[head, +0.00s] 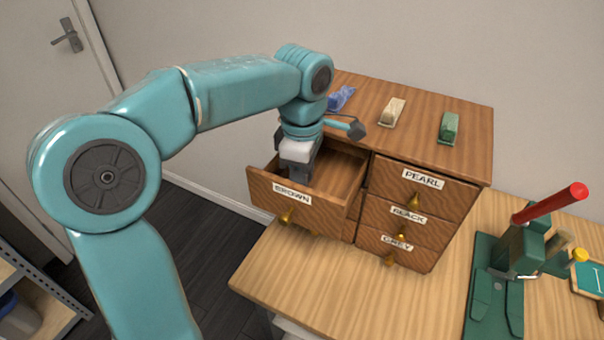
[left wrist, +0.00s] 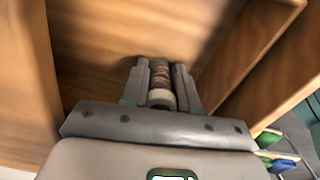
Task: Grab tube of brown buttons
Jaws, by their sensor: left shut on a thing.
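A small tube of brown buttons (left wrist: 160,75) with a pale end shows in the left wrist view, upright in the picture between the two fingers. My left gripper (left wrist: 161,88) is shut on it, a finger on each side. In the head view my left gripper (head: 297,176) reaches down into the open drawer labelled BROWN (head: 291,198), and the tube is hidden there. The wooden drawer floor and walls surround the gripper in the left wrist view. I cannot tell whether the tube still touches the floor. My right gripper is in neither view.
The wooden cabinet (head: 470,162) has closed drawers labelled PEARL (head: 424,180), BLACK (head: 409,214) and GREY (head: 397,242). Blue (head: 341,98), cream (head: 392,111) and green (head: 448,127) items lie on top. A green press (head: 500,290) with a red handle stands right; the front tabletop is clear.

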